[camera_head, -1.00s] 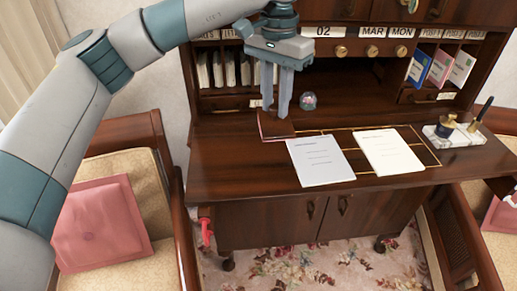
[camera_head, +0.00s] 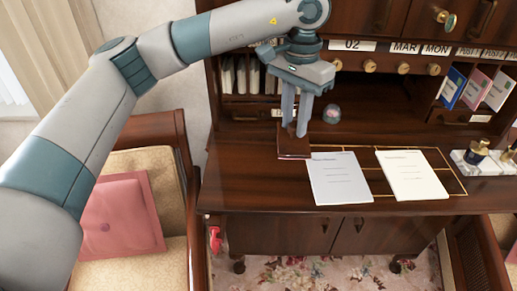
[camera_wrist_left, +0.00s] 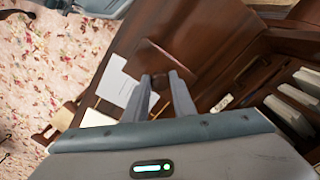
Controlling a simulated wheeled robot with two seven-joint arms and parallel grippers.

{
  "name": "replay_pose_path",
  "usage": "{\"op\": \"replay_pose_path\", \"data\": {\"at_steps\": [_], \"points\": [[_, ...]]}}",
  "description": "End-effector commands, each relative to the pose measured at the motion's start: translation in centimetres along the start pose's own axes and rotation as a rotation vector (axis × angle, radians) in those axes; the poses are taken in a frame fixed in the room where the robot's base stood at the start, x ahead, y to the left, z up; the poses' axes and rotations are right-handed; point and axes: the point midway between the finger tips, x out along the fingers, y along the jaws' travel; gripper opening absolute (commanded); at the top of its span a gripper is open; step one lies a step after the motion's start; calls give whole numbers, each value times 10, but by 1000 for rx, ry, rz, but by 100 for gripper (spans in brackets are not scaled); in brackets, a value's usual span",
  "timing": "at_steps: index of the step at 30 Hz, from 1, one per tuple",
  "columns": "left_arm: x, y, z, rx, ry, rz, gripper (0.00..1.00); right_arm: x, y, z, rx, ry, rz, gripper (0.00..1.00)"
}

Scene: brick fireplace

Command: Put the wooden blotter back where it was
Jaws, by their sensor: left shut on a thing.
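My left gripper (camera_head: 296,121) is shut on the wooden blotter (camera_head: 293,148), a small reddish-brown piece, at the left part of the desk top. In the left wrist view the blotter (camera_wrist_left: 158,57) shows beyond the fingertips of the gripper (camera_wrist_left: 161,78). It lies just left of the white sheet (camera_head: 339,179) in the head view. I cannot tell whether its underside touches the desk or hangs slightly above it. My right gripper is not in view.
A cream sheet (camera_head: 412,175) lies right of the white one. A marble inkstand (camera_head: 477,165) stands at the desk's right end. A small glass globe (camera_head: 332,114) sits behind the blotter. Shelves and pigeonholes rise at the back. The desk's front left (camera_head: 245,190) is bare.

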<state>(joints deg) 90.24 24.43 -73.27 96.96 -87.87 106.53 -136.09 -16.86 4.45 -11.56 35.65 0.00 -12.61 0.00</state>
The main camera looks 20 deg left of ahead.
Motion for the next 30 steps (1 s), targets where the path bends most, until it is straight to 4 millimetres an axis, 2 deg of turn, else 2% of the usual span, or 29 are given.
{"op": "replay_pose_path", "data": {"at_steps": [3,12,18,26,30], "points": [[9,-17,19,-2,-3,1,0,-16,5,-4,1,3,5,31],[39,-47,55,-1,-1,1,0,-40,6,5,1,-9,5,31],[47,-52,61,0,1,1,0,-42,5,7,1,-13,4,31],[47,-52,61,0,1,1,0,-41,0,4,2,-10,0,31],[53,-52,62,0,-2,1,0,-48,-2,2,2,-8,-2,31]]}}
